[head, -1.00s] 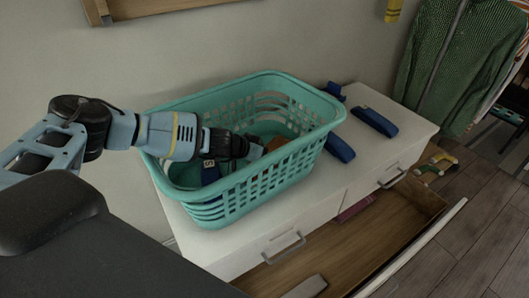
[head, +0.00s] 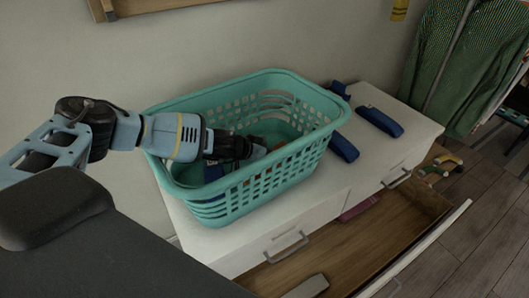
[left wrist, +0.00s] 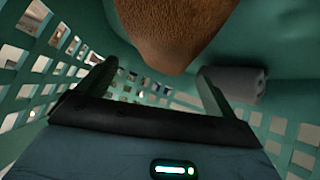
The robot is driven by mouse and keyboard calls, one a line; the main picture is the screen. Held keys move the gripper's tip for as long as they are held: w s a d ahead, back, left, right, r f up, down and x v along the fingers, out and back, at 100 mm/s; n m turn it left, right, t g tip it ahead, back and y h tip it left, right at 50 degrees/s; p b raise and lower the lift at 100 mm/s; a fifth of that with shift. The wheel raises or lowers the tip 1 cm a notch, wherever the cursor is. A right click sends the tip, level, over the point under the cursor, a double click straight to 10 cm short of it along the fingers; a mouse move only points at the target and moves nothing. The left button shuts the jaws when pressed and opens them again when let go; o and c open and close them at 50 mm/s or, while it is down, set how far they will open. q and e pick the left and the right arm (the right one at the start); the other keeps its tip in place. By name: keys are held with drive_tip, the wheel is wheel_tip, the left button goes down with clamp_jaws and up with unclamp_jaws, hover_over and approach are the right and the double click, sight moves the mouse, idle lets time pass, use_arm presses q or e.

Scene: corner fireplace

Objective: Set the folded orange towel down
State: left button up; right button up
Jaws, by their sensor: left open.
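The teal laundry basket (head: 262,172) stands on the white dresser top. My left gripper (head: 258,150) reaches down inside it from the left. In the left wrist view my left gripper (left wrist: 158,70) is open, with its two fingers spread apart. The orange-brown towel (left wrist: 172,25) shows beyond and between the fingertips, its lower end rounded. Whether the fingers touch it I cannot tell. In the head view the gripper and basket wall hide most of the towel. My right gripper is not in view.
A grey rolled item (left wrist: 240,82) lies in the basket beside the right finger. Blue objects, one a long bar (head: 379,121), lie on the dresser (head: 375,150) right of the basket. An open drawer (head: 340,245) sticks out in front. A green garment (head: 455,65) hangs at right.

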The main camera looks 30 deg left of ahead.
use_arm(q)
drive_tip(key=shift+r, duration=0.4)
drive_tip(key=v, duration=0.2)
drive_tip(key=p+v, duration=0.1)
drive_tip(key=v, duration=0.2)
drive_tip(key=shift+r+p, duration=0.3)
drive_tip(key=shift+r, duration=0.3)
drive_tip(key=v, duration=0.6)
drive_tip(key=shift+s+a+p, duration=0.15)
drive_tip(key=shift+s+p, duration=0.2)
drive_tip(key=shift+s, duration=0.05)
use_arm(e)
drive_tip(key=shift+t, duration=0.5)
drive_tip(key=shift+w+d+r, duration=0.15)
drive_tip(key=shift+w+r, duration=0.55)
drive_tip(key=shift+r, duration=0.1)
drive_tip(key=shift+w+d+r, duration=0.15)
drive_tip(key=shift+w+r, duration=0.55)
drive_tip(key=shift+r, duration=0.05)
use_arm(q)
drive_tip(key=shift+f, duration=0.1)
